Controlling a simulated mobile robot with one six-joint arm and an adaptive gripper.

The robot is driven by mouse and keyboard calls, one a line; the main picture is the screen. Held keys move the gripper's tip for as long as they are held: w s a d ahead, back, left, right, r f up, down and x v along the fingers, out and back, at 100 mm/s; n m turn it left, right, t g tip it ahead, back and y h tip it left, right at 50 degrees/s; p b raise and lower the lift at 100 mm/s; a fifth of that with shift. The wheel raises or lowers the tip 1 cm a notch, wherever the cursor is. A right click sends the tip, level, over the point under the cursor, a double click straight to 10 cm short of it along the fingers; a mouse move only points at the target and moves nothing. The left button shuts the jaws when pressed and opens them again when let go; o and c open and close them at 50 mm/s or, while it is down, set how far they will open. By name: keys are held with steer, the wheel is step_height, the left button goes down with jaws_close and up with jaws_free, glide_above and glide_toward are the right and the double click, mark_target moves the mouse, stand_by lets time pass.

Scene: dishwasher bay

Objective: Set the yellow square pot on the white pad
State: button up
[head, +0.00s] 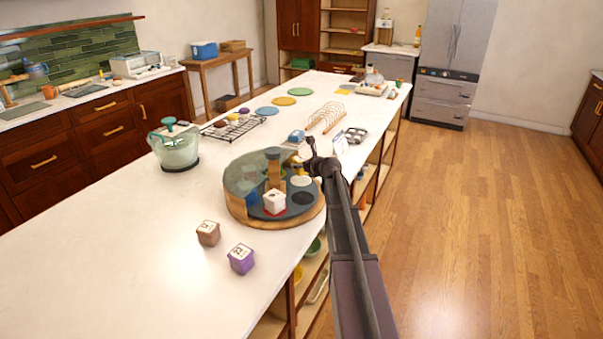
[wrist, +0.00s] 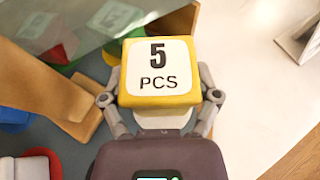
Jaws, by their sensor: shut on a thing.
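The yellow square pot (wrist: 160,85), its white top label reading "5 PCS", is between the fingers of my gripper (wrist: 160,103) in the wrist view. My gripper is shut on it. In the head view my gripper (head: 316,167) is over the right rear part of a round wooden turntable, and only a little yellow shows beside it. The white pad (head: 300,181) is a pale disc on the turntable's dark floor, just below and left of my gripper. I cannot tell the pot's height above the turntable.
The turntable (head: 245,217) has a clear curved cover (head: 243,174) and wooden dividers. A brown pot (head: 208,233) and a purple pot (head: 242,259) stand on the counter in front.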

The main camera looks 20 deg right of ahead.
mark_target(301, 171)
steer(key=shift+f+b, duration=1.4)
steer(key=shift+f, duration=0.3)
steer(key=shift+s+f, duration=0.1)
steer(key=o, duration=1.1)
steer(key=shift+r, duration=0.25)
steer(key=p+v, duration=0.4)
steer(key=v, duration=0.8)
steer(key=shift+f, duration=0.15)
